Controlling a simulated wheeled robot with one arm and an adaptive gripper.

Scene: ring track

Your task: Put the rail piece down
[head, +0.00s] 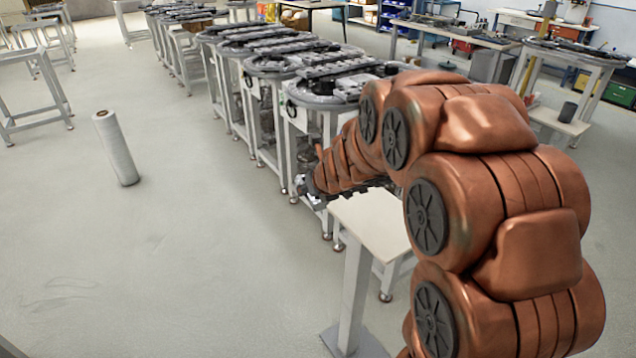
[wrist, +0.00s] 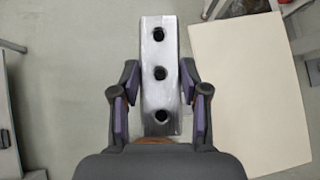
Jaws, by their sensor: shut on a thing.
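The rail piece (wrist: 160,52) is a silvery metal bar with three dark holes, seen in the wrist view. It stands out forward between the fingers of my gripper (wrist: 160,108), which is shut on it. In the wrist view the held piece appears above the floor, to the left of a pale tabletop (wrist: 246,90). In the head view my gripper (head: 312,192) is at the end of my copper-coloured arm, just left of the small pale table (head: 375,222). The rail piece cannot be made out in the head view.
A row of ring-track tables (head: 300,75) runs back from behind my gripper. A white roll (head: 117,148) stands on the open floor at left. Metal frames (head: 40,85) stand at far left. Workbenches (head: 460,35) line the back right.

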